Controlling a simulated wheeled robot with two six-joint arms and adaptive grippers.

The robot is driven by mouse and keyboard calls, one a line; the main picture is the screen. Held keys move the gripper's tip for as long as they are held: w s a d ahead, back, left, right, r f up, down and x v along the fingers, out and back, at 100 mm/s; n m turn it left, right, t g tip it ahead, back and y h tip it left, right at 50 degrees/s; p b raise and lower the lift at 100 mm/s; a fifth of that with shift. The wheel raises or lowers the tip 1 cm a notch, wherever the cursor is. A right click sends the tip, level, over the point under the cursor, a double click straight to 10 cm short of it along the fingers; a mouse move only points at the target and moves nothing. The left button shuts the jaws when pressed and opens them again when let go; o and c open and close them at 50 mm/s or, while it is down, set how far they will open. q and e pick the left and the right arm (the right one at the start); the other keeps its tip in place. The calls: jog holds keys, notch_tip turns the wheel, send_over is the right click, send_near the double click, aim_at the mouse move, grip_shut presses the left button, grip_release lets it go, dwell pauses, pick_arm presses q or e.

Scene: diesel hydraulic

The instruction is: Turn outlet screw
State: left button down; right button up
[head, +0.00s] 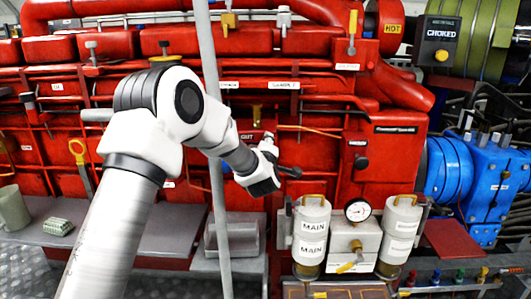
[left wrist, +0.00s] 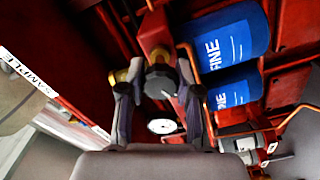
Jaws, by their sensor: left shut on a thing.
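The outlet screw shows in the left wrist view as a dark round knob (left wrist: 161,82) on a red block with brass fittings. My left gripper (left wrist: 160,105) has one finger on each side of the knob and is shut on it. In the head view my left gripper (head: 265,178) is in front of the red engine, just below a label reading "OUT" (head: 247,137). Its fingers and the knob are hard to make out there. My right gripper is in neither view.
A grey vertical pole (head: 213,110) stands close to my left arm. White "MAIN" cylinders (head: 311,238) and a gauge (head: 358,210) are below right of the gripper. Blue "FINE" cylinders (left wrist: 228,38) are close beside it in the left wrist view.

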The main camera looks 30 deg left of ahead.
pick_arm(q)
jog(key=shift+n+b, duration=0.4)
jog(key=shift+n, duration=0.1)
jog(key=shift+r, duration=0.1)
jog(key=c, duration=0.8)
grip_release()
jog(key=shift+s, duration=0.1)
jog(key=v, duration=1.1)
jog(key=shift+s+d, duration=0.15)
jog(key=shift+s, duration=0.2)
